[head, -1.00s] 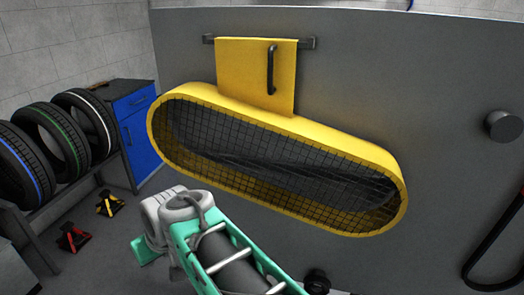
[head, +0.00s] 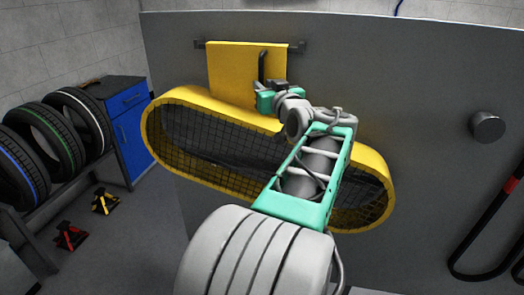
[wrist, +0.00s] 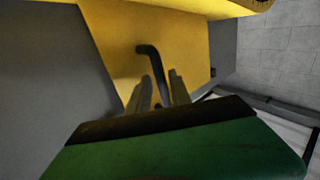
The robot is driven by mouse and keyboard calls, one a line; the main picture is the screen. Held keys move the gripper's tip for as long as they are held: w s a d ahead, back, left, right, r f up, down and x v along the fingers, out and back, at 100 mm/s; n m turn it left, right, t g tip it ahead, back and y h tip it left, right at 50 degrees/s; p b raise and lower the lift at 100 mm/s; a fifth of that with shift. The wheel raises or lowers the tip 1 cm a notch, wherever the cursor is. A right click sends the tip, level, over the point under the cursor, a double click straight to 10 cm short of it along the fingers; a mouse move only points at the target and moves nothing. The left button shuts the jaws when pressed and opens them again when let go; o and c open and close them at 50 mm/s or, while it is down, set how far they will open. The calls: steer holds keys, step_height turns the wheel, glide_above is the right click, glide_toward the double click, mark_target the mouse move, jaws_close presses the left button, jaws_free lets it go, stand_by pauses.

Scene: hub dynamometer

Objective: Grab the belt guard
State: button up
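The yellow belt guard (head: 375,160) is a long oval shell with a dark mesh face, hung on a grey panel. Its yellow upper plate (head: 230,70) carries a black bar handle (head: 262,64). In the wrist view the handle (wrist: 150,60) runs down between the two fingers of my gripper (wrist: 160,77). The fingers stand apart on either side of its lower part, with small gaps visible. In the head view my gripper (head: 268,92) is at the handle's lower end, and its fingertips are hard to make out. My arm hides part of the guard.
A rail (head: 298,46) runs behind the top of the plate. A tyre rack, a blue cabinet (head: 125,125) and two small stands (head: 104,201) are at the left.

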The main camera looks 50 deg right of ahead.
steer(key=x, duration=0.2)
steer(key=shift+w+d, duration=0.2)
steer(key=shift+w, duration=0.15)
steer(key=shift+s+a, duration=0.1)
steer(key=shift+c, duration=0.4)
jaws_close()
stand_by(0.5)
steer(key=shift+r, duration=0.25)
